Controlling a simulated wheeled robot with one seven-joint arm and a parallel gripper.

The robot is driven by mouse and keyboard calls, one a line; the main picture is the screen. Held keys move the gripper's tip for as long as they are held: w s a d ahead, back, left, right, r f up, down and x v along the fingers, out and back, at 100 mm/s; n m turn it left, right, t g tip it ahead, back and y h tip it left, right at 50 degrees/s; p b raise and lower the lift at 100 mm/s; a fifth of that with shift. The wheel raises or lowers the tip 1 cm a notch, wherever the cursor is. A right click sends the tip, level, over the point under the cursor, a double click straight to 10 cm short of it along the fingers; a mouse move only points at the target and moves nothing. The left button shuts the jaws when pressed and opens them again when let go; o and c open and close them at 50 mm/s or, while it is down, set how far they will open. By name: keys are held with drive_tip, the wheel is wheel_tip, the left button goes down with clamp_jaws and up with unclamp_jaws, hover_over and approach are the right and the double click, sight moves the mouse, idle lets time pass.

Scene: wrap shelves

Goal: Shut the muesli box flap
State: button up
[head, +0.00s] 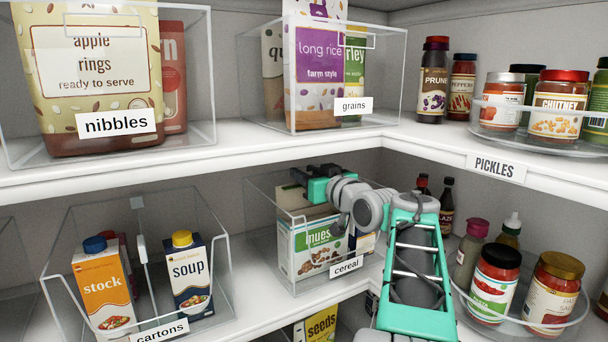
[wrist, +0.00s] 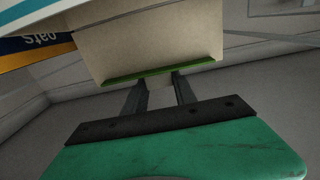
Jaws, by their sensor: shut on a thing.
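The muesli box (head: 300,262), white and green, stands in the clear cereal bin on the lower shelf. Its front is partly covered by the bin label, and my arm hides part of its top. In the wrist view the flap (wrist: 140,40) is a beige panel with a green edge, standing open. My gripper (wrist: 160,80) has its two dark fingers at that green edge, shut on the flap. In the head view my gripper (head: 300,176) is above the box, at the bin's top.
A blue oats box (wrist: 36,43) is close beside the flap in the wrist view. The clear cereal bin (head: 262,190) has walls around the boxes. The upper shelf (head: 250,150) is close above my wrist. A cartons bin (head: 220,285) stands left, a jar turntable (head: 525,325) right.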

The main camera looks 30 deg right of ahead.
clamp_jaws()
idle(0.7)
